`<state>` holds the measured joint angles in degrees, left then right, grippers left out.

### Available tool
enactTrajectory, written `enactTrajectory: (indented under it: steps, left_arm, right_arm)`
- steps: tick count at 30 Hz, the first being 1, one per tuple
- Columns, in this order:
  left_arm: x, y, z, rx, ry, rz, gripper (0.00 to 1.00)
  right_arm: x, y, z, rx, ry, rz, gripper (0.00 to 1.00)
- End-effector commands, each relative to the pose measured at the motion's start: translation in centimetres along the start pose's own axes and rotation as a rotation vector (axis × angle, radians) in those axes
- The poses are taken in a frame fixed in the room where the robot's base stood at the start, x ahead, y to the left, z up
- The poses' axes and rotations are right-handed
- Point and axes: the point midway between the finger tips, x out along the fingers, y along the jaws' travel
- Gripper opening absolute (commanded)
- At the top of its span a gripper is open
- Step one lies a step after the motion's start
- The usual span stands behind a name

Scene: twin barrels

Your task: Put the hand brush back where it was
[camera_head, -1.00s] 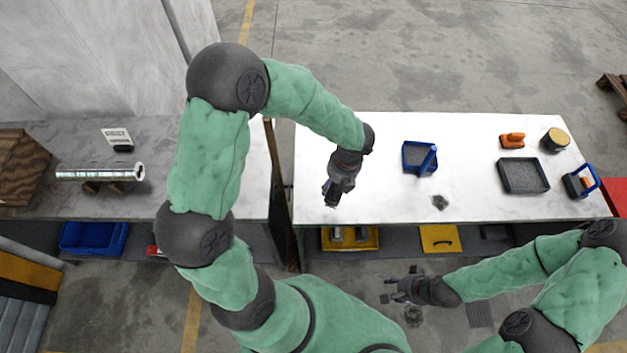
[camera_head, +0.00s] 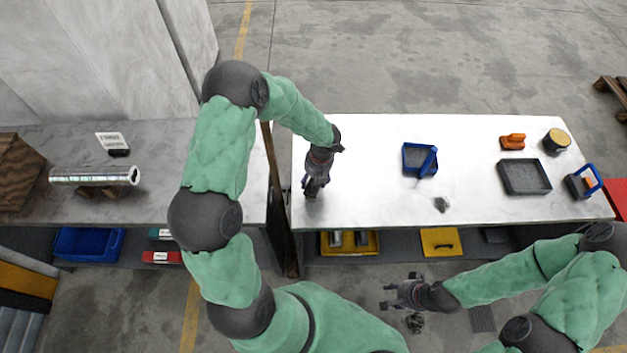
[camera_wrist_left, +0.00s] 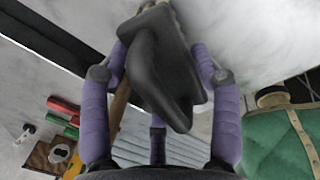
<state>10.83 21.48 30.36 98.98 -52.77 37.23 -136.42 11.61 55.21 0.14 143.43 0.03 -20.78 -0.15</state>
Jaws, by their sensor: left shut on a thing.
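My left gripper (camera_head: 313,190) is over the left end of the white table, near its left edge. In the left wrist view the purple-padded fingers of this gripper (camera_wrist_left: 160,95) are shut around a dark grey object with a curved handle and a flat body, which I take to be the hand brush (camera_wrist_left: 160,68). A small tan part shows at its top end. In the head view the brush is mostly hidden by the gripper. My right gripper (camera_head: 385,296) is open and empty, in front of the table's front edge.
On the white table (camera_head: 372,195) are a blue handled tray (camera_head: 413,165), a dark pile (camera_head: 441,204), a black tray (camera_head: 524,192), an orange object (camera_head: 512,141), a round tin (camera_head: 557,140) and a blue-handled box (camera_head: 580,186). A dark upright panel (camera_head: 280,205) separates the grey bench (camera_head: 150,200).

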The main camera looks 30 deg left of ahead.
Motion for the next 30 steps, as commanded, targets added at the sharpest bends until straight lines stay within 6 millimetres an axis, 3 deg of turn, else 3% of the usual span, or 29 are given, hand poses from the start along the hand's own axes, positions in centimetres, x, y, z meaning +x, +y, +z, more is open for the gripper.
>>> enactTrajectory:
  steps: [2,14,15,17,30]
  left_arm:
    - [1.0,-0.13,-0.03,0.0,0.001,0.001,0.36]
    - [1.32,-0.2,0.03,0.0,-0.001,0.0,0.36]
    - [1.26,-0.19,0.02,0.0,-0.001,0.0,0.74]
    - [1.24,-0.2,0.02,0.0,-0.001,0.0,0.86]
    - [0.6,-0.14,0.04,-0.001,-0.002,0.0,0.86]
  right_arm:
    - [0.37,0.13,-0.01,0.0,0.0,0.0,0.4]
    - [0.43,0.15,-0.01,0.0,0.0,0.0,0.4]
    - [0.39,0.14,-0.01,0.0,0.0,0.0,0.4]
    - [0.38,0.14,-0.01,0.0,0.0,0.0,0.4]
    - [0.15,0.05,0.0,0.0,0.0,0.0,0.4]
